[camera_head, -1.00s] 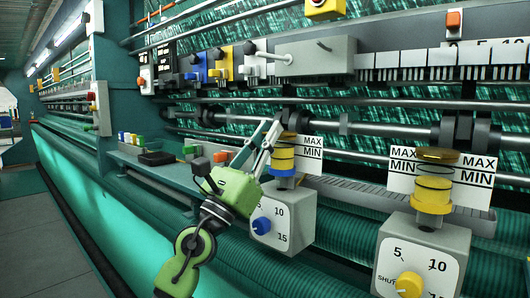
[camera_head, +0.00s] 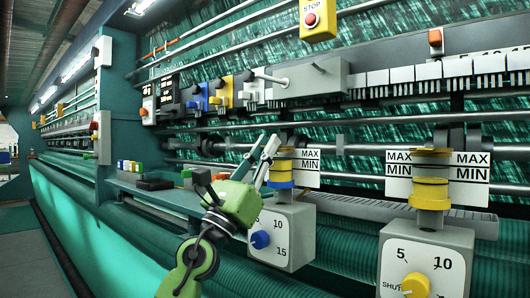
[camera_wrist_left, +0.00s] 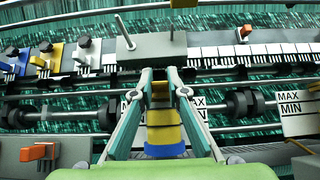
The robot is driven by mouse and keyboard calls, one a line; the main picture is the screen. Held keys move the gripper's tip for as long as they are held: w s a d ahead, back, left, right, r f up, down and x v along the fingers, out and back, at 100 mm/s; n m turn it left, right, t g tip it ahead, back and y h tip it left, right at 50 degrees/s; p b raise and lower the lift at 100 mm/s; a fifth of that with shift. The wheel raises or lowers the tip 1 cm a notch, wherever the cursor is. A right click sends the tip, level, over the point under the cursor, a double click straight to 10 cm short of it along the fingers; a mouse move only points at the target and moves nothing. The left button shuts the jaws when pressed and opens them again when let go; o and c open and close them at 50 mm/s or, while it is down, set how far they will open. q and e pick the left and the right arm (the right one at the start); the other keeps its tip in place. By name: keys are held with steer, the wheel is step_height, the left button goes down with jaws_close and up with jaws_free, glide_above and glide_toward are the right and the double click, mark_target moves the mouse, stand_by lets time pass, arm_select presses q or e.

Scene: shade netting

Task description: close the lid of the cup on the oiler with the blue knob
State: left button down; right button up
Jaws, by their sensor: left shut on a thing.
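The oiler with the blue knob (camera_head: 260,240) is a grey box with a dial. Its yellow cup (camera_head: 281,175) on a blue collar stands upright on top. My left gripper (camera_head: 268,146) reaches in from the left at the cup's top. In the left wrist view its two fingers (camera_wrist_left: 160,80) close on a small brownish part at the cup's top, apparently the lid (camera_wrist_left: 160,90). The lid's exact angle is hard to tell. The cup's yellow body (camera_wrist_left: 164,133) shows below, between the fingers. My right gripper is not in view.
A second oiler with a yellow knob (camera_head: 416,285) and a yellow cup (camera_head: 431,192) stands to the right. MAX/MIN plates (camera_head: 470,174) stand behind the cups. A horizontal shaft (camera_head: 365,130) runs behind. A grey box with a lever (camera_head: 318,80) is above.

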arm_select(q)
steer(key=shift+f, duration=0.1)
steer(key=c, duration=2.3)
jaws_free()
steer(key=shift+c, duration=0.2)
steer(key=o, duration=0.4)
steer(key=shift+w+d, duration=0.1)
steer(key=shift+w, duration=0.1)
steer(key=shift+s, duration=0.15)
steer(key=shift+s+a+f, duration=0.2)
steer(key=shift+a+f, duration=0.1)
steer(key=shift+f, duration=0.15)
steer(key=v, duration=1.1)
